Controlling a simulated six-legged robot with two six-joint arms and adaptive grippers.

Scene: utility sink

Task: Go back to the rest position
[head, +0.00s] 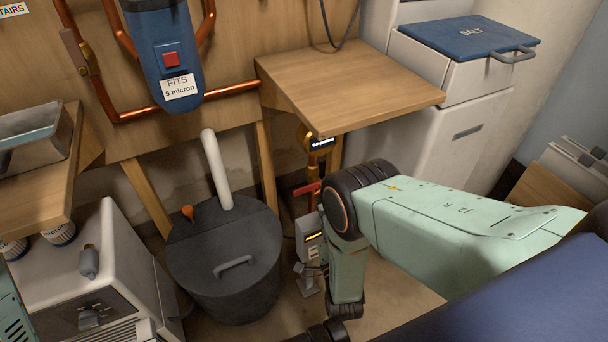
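My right arm (455,228) comes in from the right, a pale green link with a dark round elbow joint. Its forearm drops from the elbow to dark joints at the bottom edge. I do not make out the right gripper; the wrist runs off the bottom of the picture. My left gripper is not in view; only a pale green part shows at the lower left edge. No object shows in either gripper.
A dark lidded tub (228,268) with a white pipe stands left of my forearm. A white machine (98,270) is at lower left. A wooden shelf (345,82), copper pipes (190,105) and a blue filter housing (158,45) are behind. A blue-lidded salt bin (465,70) stands at upper right.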

